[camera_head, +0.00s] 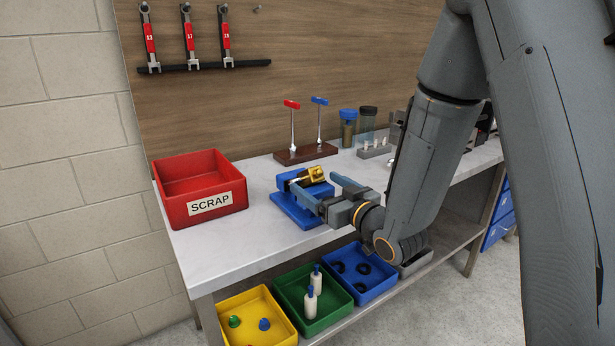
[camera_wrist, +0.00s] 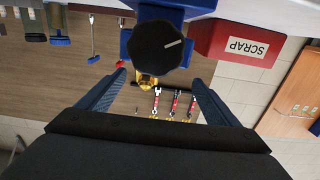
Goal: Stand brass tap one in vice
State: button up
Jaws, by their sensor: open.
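The blue vice (camera_head: 300,211) stands on the bench's front part; its black round knob and blue body (camera_wrist: 127,42) fill the top middle of the wrist view. A brass tap (camera_head: 314,173) is at the vice's upper part, by its jaws; I cannot tell whether it is clamped. In the wrist view the brass tap (camera_wrist: 146,81) shows beyond the knob, partly hidden by it. My gripper (camera_head: 313,181) is open, its two blue fingers apart in front of the vice and tap. Nothing shows held between them (camera_wrist: 158,80).
The red scrap bin (camera_head: 203,207) is left of the vice. Behind stands a wooden block (camera_head: 305,153) with red- and blue-handled tools. Jars (camera_head: 348,130) and a grey rack (camera_head: 375,151) are to the right. Yellow (camera_head: 285,335), green (camera_head: 335,314) and blue trays (camera_head: 372,290) sit below.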

aim_at(312, 180)
jog(key=x, duration=0.1)
jog(key=p+x, duration=0.1)
jog(key=x, duration=0.3)
jog(key=shift+d+f, duration=0.1)
jog(key=shift+f, duration=0.15)
jog(key=shift+c, duration=0.4)
jog(key=c, duration=1.5)
jog(key=shift+r, duration=0.1)
jog(key=shift+c, duration=1)
